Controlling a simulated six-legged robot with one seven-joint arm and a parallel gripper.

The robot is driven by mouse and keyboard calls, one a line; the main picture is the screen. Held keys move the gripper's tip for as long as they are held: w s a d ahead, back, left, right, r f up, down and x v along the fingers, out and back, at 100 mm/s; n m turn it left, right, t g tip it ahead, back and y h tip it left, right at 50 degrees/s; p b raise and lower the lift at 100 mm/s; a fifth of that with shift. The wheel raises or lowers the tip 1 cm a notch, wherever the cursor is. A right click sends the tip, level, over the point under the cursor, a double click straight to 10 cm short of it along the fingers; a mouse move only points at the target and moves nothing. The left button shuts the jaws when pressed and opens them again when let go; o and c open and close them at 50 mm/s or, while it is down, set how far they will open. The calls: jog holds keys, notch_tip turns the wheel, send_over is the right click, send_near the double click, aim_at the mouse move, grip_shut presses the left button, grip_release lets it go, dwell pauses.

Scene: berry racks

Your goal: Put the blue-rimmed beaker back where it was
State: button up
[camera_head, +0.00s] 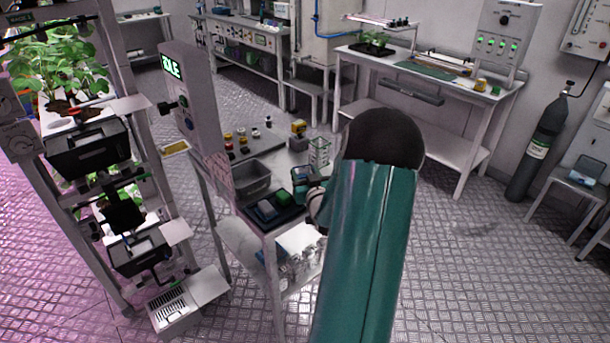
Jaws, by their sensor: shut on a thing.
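My teal arm reaches from the lower right over the bench. My gripper (304,177) is at the right side of the narrow white bench (278,166), partly hidden by my arm. It is shut on a small pale, blue-tinted vessel (300,193), which looks like the blue-rimmed beaker. The vessel is small and partly covered. I cannot tell whether its base touches the bench or a tray. A dark tray (288,215) with a green block and a blue-grey item lies just left of and below the gripper.
A grey bin (252,180) stands left of the gripper. A clear open-sided holder (319,152) stands just behind it. A grey panel post (190,100) borders the bench's left side.

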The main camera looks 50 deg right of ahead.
jog(key=shift+f, duration=0.2)
jog(key=o, duration=1)
jog(key=shift+r, duration=0.1)
jog(key=shift+s+a, duration=0.15)
jog(key=shift+s, duration=0.05)
jog(key=v, duration=1.1)
jog(key=shift+s+a+r, duration=0.1)
jog(key=shift+s+a, duration=0.1)
jog(key=shift+s, duration=0.05)
jog(key=shift+w, duration=0.1)
